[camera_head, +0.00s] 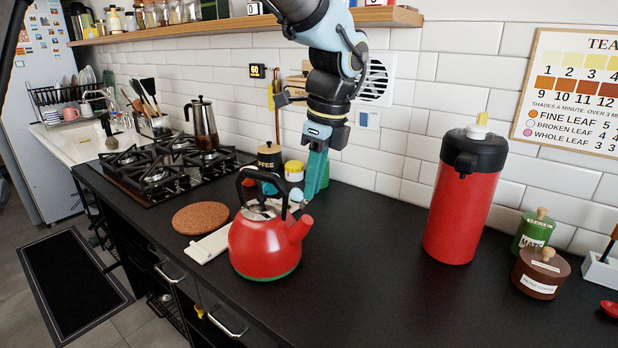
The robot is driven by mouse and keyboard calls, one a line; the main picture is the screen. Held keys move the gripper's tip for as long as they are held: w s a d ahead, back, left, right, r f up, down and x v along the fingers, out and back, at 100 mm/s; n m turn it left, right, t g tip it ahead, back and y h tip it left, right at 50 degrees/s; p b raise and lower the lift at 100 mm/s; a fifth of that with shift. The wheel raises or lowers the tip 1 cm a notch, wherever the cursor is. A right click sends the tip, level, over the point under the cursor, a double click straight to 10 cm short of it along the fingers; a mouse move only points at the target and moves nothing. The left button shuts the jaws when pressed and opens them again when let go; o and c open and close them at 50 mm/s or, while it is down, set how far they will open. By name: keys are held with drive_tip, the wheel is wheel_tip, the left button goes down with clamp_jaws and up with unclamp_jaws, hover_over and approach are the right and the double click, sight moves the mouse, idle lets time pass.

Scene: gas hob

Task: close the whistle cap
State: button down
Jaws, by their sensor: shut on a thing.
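The red kettle (262,250) stands upright on the black counter, with its black handle (250,178) arched over the top and its spout (299,231) pointing right. A small pale piece just above the spout, which looks like the whistle cap (295,196), is raised off the spout's mouth. My gripper (305,197) reaches down from above, just right of the handle, with its teal fingers at this piece. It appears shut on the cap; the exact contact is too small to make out.
A round cork mat (200,218) and a white board (209,245) lie left of the kettle. The gas hob (170,168) is farther left. Jars (294,171) stand close behind. A tall red flask (463,205) stands right, with clear counter between.

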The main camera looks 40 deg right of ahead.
drive_tip(key=s+f+t+y, duration=0.1)
drive_tip(key=f+t+y, duration=0.1)
drive_tip(key=t, duration=0.2)
drive_tip(key=s+d+f+t+y, duration=0.1)
drive_tip(key=s+f+t+y, duration=0.1)
drive_tip(key=t, duration=0.3)
drive_tip(key=s+d+f+t+y+p, duration=0.1)
drive_tip(key=f+t+y, duration=0.1)
drive_tip(key=f+t, duration=0.1)
drive_tip(key=shift+s+t, duration=0.2)
drive_tip(key=shift+t, duration=0.7)
drive_tip(key=shift+w+f+t+y, duration=0.1)
drive_tip(key=shift+f+t+y, duration=0.5)
drive_tip(key=shift+t, duration=0.2)
drive_tip(key=shift+a, duration=0.1)
drive_tip(key=c, duration=0.8)
unclamp_jaws()
drive_tip(key=shift+c, duration=0.2)
drive_tip(key=shift+b, duration=0.3)
